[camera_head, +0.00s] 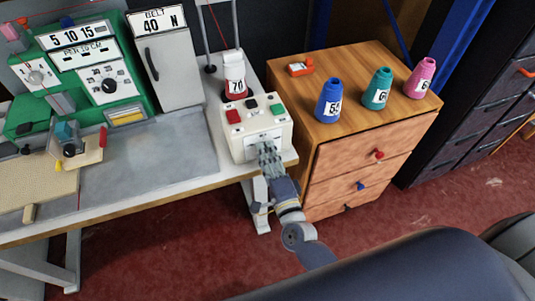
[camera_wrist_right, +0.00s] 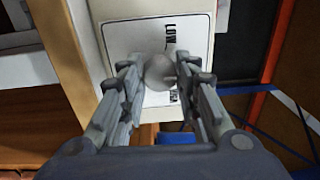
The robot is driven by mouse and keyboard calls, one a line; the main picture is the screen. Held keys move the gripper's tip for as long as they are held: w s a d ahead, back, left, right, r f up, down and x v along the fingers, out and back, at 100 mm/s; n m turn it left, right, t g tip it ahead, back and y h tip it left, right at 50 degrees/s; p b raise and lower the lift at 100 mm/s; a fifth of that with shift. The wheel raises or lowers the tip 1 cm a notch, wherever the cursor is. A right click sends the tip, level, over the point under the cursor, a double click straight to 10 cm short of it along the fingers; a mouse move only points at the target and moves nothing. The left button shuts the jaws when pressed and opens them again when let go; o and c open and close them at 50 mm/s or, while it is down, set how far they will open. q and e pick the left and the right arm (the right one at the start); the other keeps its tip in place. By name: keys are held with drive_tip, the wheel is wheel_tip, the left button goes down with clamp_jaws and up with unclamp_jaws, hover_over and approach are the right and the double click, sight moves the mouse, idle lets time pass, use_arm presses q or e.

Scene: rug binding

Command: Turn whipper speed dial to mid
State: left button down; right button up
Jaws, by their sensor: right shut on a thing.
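The whipper's cream control box (camera_head: 250,119) stands at the right end of the workbench, with red, black and green buttons on top. My right gripper (camera_head: 267,150) is at its front face and hides the dial in the head view. In the right wrist view, the round grey speed dial (camera_wrist_right: 158,72) sits on a white plate (camera_wrist_right: 127,40) between the fingertips of my right gripper (camera_wrist_right: 162,75), which is shut on it. "LOW" is printed beside the dial; another label is partly covered. I cannot tell the dial's exact setting. My left gripper is not in view.
A wooden drawer cabinet (camera_head: 345,160) stands right of the bench, with blue (camera_head: 330,101), teal (camera_head: 377,89) and pink (camera_head: 420,78) numbered cones on top. A green machine (camera_head: 85,70) stands at the left. The grey bench top (camera_head: 165,150) is mostly clear.

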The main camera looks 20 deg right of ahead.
drive_tip(key=shift+w+r, duration=0.15)
drive_tip(key=shift+r, duration=0.05)
drive_tip(key=o, duration=1)
drive_tip(key=shift+c, duration=0.2)
drive_tip(key=shift+o, duration=0.5)
drive_tip(key=shift+f, duration=0.15)
drive_tip(key=s, duration=1.2)
drive_tip(key=shift+f, duration=0.3)
drive_tip(key=shift+d, duration=0.1)
